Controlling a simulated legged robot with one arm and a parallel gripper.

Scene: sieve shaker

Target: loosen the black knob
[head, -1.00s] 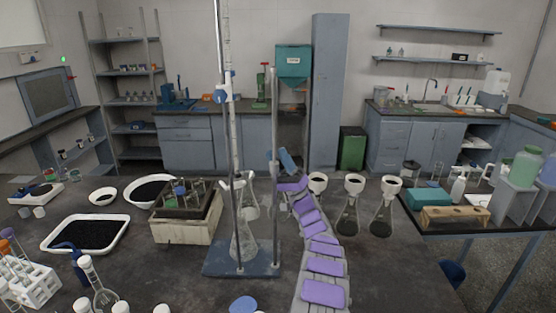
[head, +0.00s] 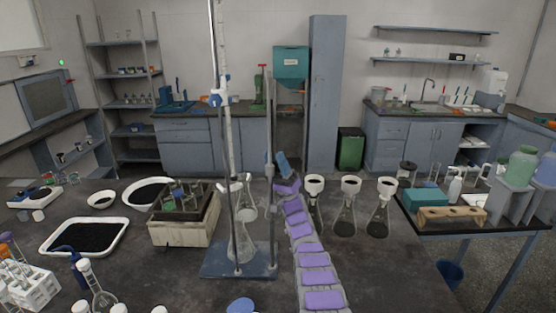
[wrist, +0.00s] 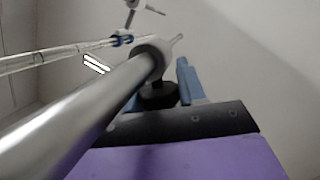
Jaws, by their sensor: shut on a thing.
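The black knob (wrist: 158,96) shows in the wrist view below a grey round clamp boss (wrist: 152,58) on a thick metal rod (wrist: 85,115). My gripper (wrist: 160,88) has its blue fingers on both sides of the knob and is shut on it. The left finger is mostly hidden behind the rod. In the head view my gripper (head: 281,165) is beside the right upright rod (head: 272,130) of the stand with the blue base (head: 240,262). The knob is too small and covered to make out there.
Several flasks with funnels (head: 347,215) stand close to the right of my arm. A wooden box (head: 182,230) stands left of the base.

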